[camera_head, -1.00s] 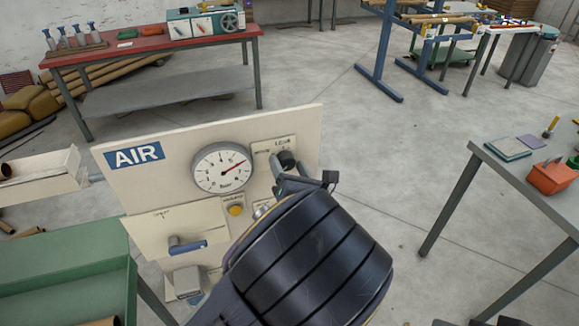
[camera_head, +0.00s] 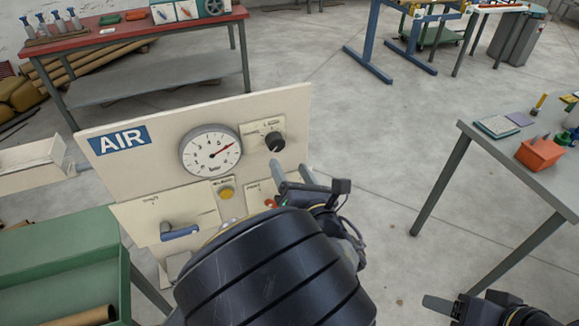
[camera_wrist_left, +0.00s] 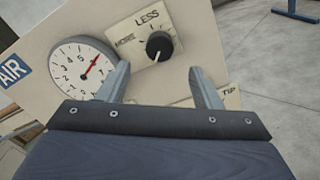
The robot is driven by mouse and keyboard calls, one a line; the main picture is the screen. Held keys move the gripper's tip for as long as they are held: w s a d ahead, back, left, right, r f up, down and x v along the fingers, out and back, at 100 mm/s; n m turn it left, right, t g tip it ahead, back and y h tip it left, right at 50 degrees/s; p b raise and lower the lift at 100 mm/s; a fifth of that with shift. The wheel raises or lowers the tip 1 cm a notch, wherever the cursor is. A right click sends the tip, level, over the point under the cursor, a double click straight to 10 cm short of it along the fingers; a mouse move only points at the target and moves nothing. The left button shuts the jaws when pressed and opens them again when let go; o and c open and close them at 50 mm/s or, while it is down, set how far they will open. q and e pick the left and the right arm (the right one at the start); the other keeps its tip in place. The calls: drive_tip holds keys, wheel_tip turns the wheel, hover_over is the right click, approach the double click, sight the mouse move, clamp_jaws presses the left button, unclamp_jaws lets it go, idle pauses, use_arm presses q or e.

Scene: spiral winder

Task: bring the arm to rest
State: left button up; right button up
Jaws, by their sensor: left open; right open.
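My left arm comes up from the bottom of the head view, in front of the cream AIR panel (camera_head: 105,162). My left gripper (camera_head: 293,183) is open and empty, a little below and apart from the black knob (camera_head: 274,142). In the left wrist view its two fingers (camera_wrist_left: 163,90) stand apart, with the knob (camera_wrist_left: 159,46) beyond them. The dial gauge (camera_head: 211,151) is left of the knob, its red needle pointing up and right. My right gripper (camera_head: 452,304) is partly in view at the bottom right, open and clear of things.
A blue-handled lever (camera_head: 180,232) and yellow button (camera_head: 226,193) sit low on the panel. A green bench (camera_head: 60,245) is at left. A grey table (camera_head: 510,160) with an orange bin (camera_head: 540,153) stands at right. Open floor lies between panel and table.

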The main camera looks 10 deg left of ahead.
use_arm(q)
drive_tip(key=shift+a, duration=0.1)
drive_tip(key=s+a+f+n+g, duration=0.3)
drive_tip(key=a+f+n+g, duration=0.1)
drive_tip(key=a+n+g, duration=0.15)
drive_tip(key=s+a+f+n+g, duration=0.3)
drive_tip(key=a+n+g, duration=0.1)
drive_tip(key=a+n, duration=0.15)
drive_tip(key=s+a+f+n+g+h, duration=0.3)
drive_tip(key=s+n+g+h, duration=0.2)
drive_tip(key=s+n+h, duration=0.35)
drive_tip(key=s+d+r+n+t+h, duration=0.4)
drive_tip(key=s+r+n+t+h, duration=0.1)
drive_tip(key=n, duration=1.2)
wheel_tip(320, 180, up, 2)
drive_tip(key=shift+s+r, duration=0.1)
drive_tip(key=shift+s, duration=0.8)
drive_tip(key=shift+a+n, duration=0.1)
drive_tip(key=shift+n, duration=0.15)
